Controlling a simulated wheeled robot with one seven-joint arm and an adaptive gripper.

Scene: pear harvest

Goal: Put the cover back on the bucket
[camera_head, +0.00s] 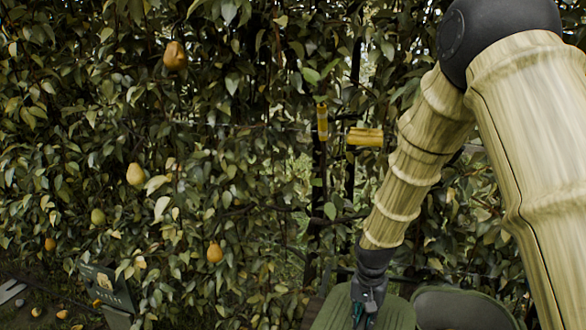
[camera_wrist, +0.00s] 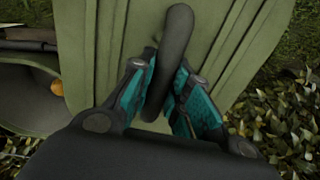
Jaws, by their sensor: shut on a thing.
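The green ribbed cover (camera_wrist: 95,40) fills the middle of the wrist view. Its dark curved handle (camera_wrist: 178,30) stands up between the teal finger pads of my gripper (camera_wrist: 165,95), which is shut on it. In the head view my gripper (camera_head: 364,312) is at the bottom edge, over the green cover (camera_head: 396,312). The round green bucket (camera_head: 460,292) is just right of the cover there, cut off by the frame. Part of it shows at the left of the wrist view (camera_wrist: 30,65). Whether the cover touches the ground or the bucket cannot be told.
A yellow-orange pear (camera_wrist: 57,87) shows by the bucket at the left of the wrist view. A leafy hedge with hanging pears (camera_head: 135,174) fills the background. A dark sign (camera_head: 107,286) stands at lower left, near fallen pears. Grass and leaves lie right of the cover.

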